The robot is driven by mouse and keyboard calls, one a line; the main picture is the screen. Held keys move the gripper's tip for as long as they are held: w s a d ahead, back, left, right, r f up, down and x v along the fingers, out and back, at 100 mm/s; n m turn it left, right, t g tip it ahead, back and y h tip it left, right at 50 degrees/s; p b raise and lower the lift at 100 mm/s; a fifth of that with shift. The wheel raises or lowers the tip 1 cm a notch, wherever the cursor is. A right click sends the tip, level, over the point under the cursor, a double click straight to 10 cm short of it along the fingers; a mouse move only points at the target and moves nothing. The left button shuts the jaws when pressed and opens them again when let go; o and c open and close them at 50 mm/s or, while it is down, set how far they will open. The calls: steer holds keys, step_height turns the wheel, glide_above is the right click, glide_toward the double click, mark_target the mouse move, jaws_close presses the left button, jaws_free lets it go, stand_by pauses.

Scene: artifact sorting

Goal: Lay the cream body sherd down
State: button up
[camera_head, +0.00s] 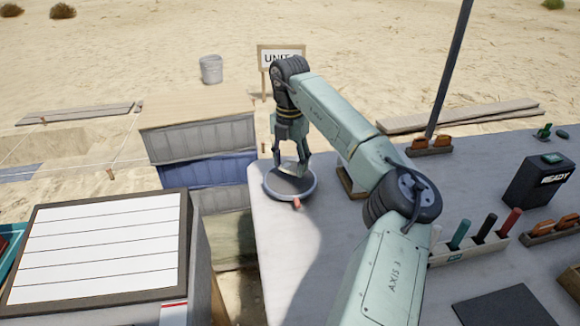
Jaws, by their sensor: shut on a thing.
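My gripper (290,160) points down over a round dark dish with a pale rim (268,190), near the table's left edge. The gripper is shut on a pale piece, seemingly the cream body sherd (288,169), which shows only as a small sliver between the fingers. The fingers hide most of it. I cannot tell whether it touches the dish's dark surface. A small red piece (297,203) is at the dish's front rim.
The grey table (350,255) is bare in front of the dish. A rack of coloured markers (468,246), a READY box (540,180) and a dark mat (503,308) are at the right. A white slatted board (95,245) and stacked crates (205,140) lie left.

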mark_target(290, 168)
steer(key=shift+f+p, duration=0.4)
steer(key=shift+f, duration=1)
steer(key=shift+f, duration=0.1)
steer(key=shift+f, duration=0.15)
steer(key=o, duration=1.2)
steer(key=shift+c, duration=0.2)
step_height(290, 168, up, 13)
steer(key=b, duration=0.2)
steer(key=shift+f, duration=0.2)
